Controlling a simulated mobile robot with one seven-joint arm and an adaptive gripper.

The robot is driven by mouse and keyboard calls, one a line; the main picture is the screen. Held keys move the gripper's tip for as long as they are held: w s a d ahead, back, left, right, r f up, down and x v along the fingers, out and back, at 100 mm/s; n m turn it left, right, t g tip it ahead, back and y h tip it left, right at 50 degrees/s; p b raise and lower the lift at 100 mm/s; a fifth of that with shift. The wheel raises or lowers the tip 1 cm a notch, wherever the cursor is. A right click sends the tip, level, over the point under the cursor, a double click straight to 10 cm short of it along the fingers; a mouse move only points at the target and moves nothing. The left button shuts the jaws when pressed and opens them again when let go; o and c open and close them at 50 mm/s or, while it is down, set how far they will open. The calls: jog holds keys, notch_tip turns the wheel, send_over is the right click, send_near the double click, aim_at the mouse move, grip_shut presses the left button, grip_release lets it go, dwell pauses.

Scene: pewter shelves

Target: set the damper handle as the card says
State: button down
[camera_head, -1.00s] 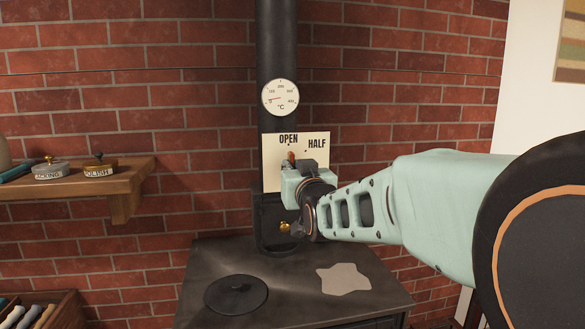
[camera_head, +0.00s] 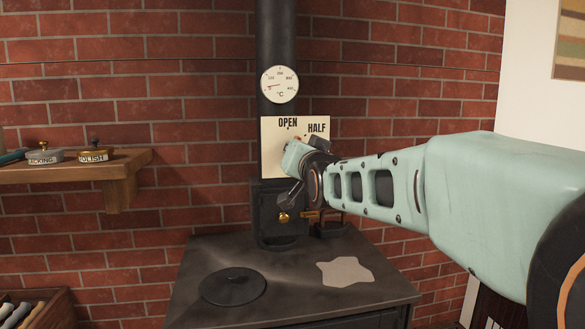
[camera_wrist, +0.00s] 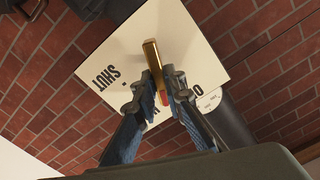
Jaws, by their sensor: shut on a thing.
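The damper handle (camera_wrist: 152,58) is a brass bar with a red tip in the wrist view. My gripper (camera_wrist: 156,82) is shut on it near the red end. The cream dial plate (camera_head: 273,158) on the black stovepipe reads OPEN and HALF in the head view; SHUT shows in the wrist view. The red tip lies between the OPEN and SHUT sides, where my fingers cover part of the lettering. In the head view my gripper (camera_head: 312,150) is just below the word HALF and hides the handle. I see no separate instruction card.
A round thermometer (camera_head: 279,85) sits on the pipe above the plate. Below are a black stove top (camera_head: 300,275) with a round lid (camera_head: 233,287) and a brass knob (camera_head: 283,217). A wooden shelf (camera_head: 120,180) with tins is at left.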

jog(key=shift+d+f+m+b, duration=0.1)
jog(key=shift+d+m+b, duration=0.05)
jog(key=shift+m+b, duration=0.75)
jog(key=shift+d+f+m+b, duration=0.1)
jog(key=shift+m+b, duration=0.45)
jog(key=shift+m, duration=0.55)
jog(key=shift+r, duration=0.1)
jog(key=c, duration=2)
grip_release()
notch_tip(320, 180, up, 5)
jog(key=shift+a+r, duration=0.1)
jog(key=shift+r, duration=2.4)
